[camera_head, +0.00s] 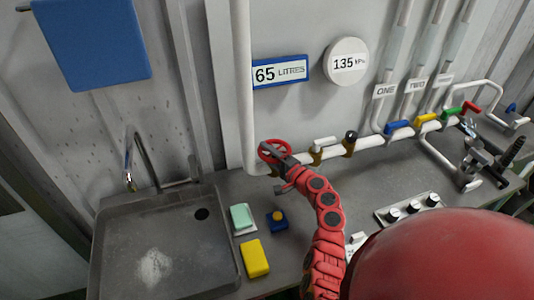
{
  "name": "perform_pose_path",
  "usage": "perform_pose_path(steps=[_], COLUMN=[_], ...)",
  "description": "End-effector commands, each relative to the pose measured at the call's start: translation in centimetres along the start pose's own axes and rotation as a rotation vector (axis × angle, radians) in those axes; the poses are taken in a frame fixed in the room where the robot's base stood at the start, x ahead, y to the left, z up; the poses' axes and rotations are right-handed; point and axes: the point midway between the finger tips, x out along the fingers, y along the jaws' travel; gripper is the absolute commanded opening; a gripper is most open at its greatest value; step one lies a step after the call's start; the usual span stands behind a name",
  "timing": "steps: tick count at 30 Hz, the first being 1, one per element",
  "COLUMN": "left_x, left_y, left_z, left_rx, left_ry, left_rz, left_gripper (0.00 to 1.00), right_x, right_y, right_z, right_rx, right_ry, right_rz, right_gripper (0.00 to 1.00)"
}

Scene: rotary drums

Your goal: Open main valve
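The main valve appears to be the red handwheel (266,156) at the lower end of the thick white vertical pipe (244,80), just above the counter. My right gripper (277,152), dark grey on a red segmented arm, is at the wheel and overlaps its right side. The fingertips are small and partly merge with the wheel, so I cannot tell whether they are closed on the rim. My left gripper is not in view.
A sink (160,250) with a tap is at left. A green sponge (241,217), a yellow block (255,258) and a blue item (277,222) lie beside it. Pipes with blue (397,126), yellow (426,118) and red (472,108) handles run right. Gauges read 65 litres (280,72) and 135 (346,62).

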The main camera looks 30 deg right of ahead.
Motion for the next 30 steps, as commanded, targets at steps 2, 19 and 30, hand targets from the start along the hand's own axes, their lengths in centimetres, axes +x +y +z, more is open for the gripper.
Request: perform_pose_path(steps=[2, 19, 30], left_x=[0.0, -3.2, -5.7], left_y=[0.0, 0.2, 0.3], left_z=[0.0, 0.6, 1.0], left_rx=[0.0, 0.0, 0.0], left_ry=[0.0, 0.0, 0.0], left_rz=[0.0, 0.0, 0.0], left_gripper=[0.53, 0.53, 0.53], right_x=[0.0, -8.4, -16.2], right_y=[0.0, 0.5, 0.2], right_z=[0.0, -0.3, -0.2], right_rx=[0.0, -0.004, 0.0], right_ry=[0.0, 0.01, 0.006], right_rz=[-0.001, -0.002, -0.003], right_gripper=[0.53, 0.53, 0.53])
